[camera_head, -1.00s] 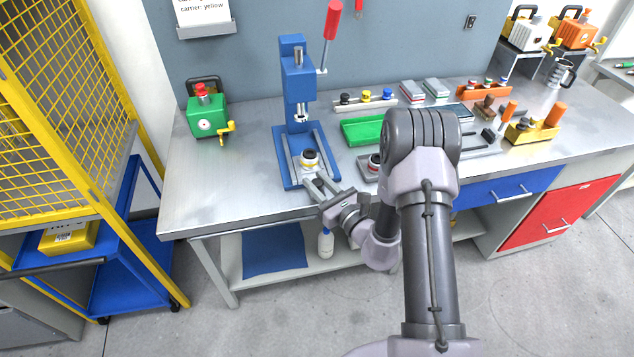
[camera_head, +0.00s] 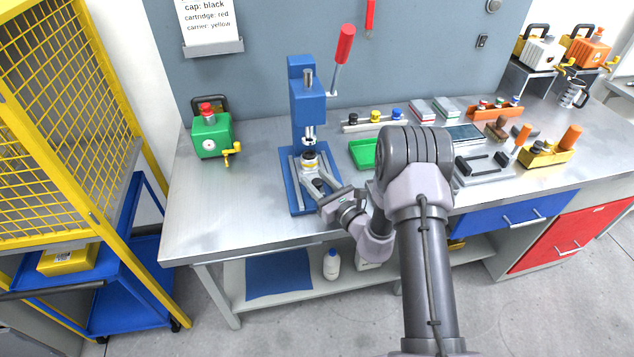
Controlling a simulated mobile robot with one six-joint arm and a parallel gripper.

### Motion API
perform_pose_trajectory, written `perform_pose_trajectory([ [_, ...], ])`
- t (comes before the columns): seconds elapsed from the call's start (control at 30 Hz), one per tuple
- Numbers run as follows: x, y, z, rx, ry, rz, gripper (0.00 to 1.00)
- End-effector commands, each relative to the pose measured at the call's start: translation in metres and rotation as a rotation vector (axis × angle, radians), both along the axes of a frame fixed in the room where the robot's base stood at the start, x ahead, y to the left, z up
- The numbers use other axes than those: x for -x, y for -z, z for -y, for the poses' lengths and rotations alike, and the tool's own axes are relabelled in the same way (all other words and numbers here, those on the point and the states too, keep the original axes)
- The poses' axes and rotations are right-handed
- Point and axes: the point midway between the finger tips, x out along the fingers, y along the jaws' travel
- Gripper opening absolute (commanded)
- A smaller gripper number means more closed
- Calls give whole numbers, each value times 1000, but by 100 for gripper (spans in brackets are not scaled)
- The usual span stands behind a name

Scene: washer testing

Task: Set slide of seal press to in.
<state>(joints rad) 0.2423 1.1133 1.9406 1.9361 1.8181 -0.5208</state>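The seal press (camera_head: 307,105) is blue with a red lever (camera_head: 344,44), on the left part of the bench. Its slide carries a dark-topped round part with a yellow band (camera_head: 310,160), close to the column and roughly under the ram (camera_head: 310,134). My gripper (camera_head: 317,176) reaches in from the front right, low over the press base (camera_head: 298,203). Its two light fingers look spread, with a dark knob (camera_head: 319,186) showing between them. The fingertips are close to the round part; contact is unclear.
A green pump-like unit (camera_head: 211,134) stands left of the press. A green tray (camera_head: 363,153) and a rack of small caps (camera_head: 375,119) lie to the right. My arm hides part of the bench. The bench front left of the press is clear.

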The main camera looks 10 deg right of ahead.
Motion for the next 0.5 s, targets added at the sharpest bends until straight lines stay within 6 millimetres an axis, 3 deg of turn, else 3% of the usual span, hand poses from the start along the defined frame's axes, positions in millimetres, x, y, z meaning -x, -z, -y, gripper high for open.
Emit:
perform_pose_trajectory([
  [0.33,2,1,0,-1,-1,-4,48],
  [0.5,24,1,10,-1,1,-7,48],
])
